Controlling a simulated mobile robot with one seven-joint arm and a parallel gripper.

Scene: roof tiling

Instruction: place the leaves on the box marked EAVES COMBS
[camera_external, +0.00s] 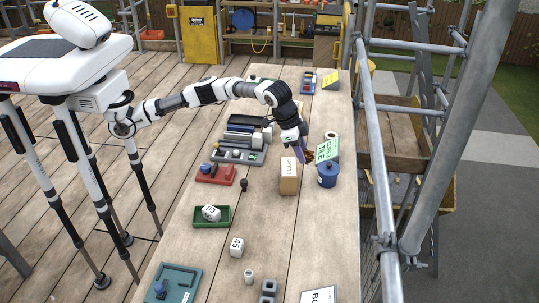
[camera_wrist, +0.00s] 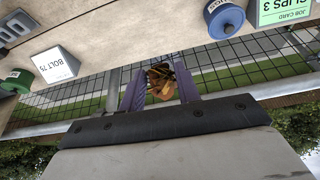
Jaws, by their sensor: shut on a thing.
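My gripper (camera_external: 303,152) has purple fingers and hangs over the right part of the bench. In the wrist view, my gripper (camera_wrist: 161,88) is shut on a small clump of brown and orange leaves (camera_wrist: 160,78). The leaves also show as a dark brown patch in the external view (camera_external: 310,157).
A blue lidded pot (camera_external: 327,175) and a green-faced clips card (camera_external: 328,148) stand close to the right of the box. A red tray (camera_external: 224,181) and a green tray (camera_external: 196,223) lie to the left. Scaffold rails (camera_external: 371,140) run along the right edge.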

